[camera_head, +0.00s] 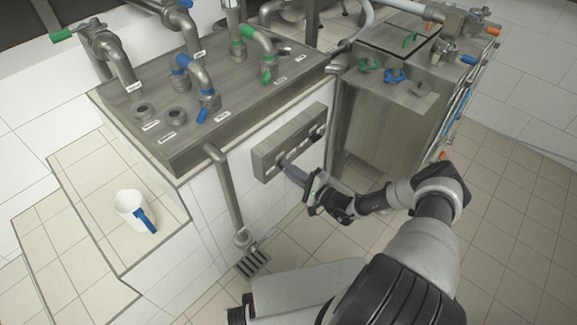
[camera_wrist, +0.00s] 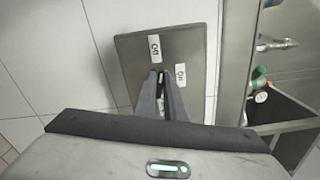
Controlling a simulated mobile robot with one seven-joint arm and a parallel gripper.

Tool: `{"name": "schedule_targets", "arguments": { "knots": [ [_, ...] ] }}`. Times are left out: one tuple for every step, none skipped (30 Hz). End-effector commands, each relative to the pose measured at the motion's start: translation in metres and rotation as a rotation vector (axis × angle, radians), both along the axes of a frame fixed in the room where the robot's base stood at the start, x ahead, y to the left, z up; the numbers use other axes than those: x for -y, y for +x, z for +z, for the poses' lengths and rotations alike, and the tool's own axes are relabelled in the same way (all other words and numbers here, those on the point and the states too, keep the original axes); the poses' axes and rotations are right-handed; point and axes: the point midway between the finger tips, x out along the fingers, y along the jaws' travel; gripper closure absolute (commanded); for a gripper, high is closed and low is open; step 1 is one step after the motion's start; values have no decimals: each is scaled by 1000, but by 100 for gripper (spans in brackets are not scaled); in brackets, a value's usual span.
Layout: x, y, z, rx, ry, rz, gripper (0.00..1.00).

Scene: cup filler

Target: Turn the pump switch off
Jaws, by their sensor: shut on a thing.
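The grey switch panel (camera_head: 266,160) is fixed on the white front wall of the metal counter. In the wrist view the panel (camera_wrist: 195,48) fills the upper middle and carries two white labels, one above the fingertips (camera_wrist: 154,46) and one to their right (camera_wrist: 180,76). My gripper (camera_head: 284,163) reaches the panel's lower left part. In the wrist view its grey fingers (camera_wrist: 159,76) come together at the panel, shut on the pump switch. The switch is almost wholly hidden between the fingertips, so its setting cannot be read.
The metal counter (camera_head: 215,130) bears pipes and valves with green and blue handles. A metal pipe (camera_head: 225,190) runs down left of the panel to a floor grate (camera_head: 252,263). A metal tank (camera_head: 385,125) stands right.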

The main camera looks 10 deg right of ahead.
Motion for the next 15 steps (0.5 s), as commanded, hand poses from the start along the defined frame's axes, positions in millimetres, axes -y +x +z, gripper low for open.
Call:
{"name": "schedule_targets", "arguments": {
  "knots": [
    [0, -1, 1, 19, -28, -1, 100],
    [0, -1, 1, 33, -48, -1, 100],
    [0, -1, 1, 50, -71, -1, 100],
    [0, -1, 0, 62, -87, 0, 100],
    [0, -1, 0, 74, -103, 0, 100],
    [0, -1, 0, 88, -123, 0, 100],
    [0, -1, 0, 97, -136, 0, 100],
    [0, -1, 0, 107, -149, -1, 100],
    [0, -1, 0, 118, -164, -1, 100],
    [0, -1, -1, 126, -175, -1, 100],
    [0, -1, -1, 133, -185, -1, 100],
    [0, -1, -1, 141, -196, -1, 100],
    [0, -1, -1, 147, -205, -1, 100],
    [0, -1, -1, 153, -212, 0, 100],
    [0, -1, -2, 158, -219, 0, 100]
  ]
}}
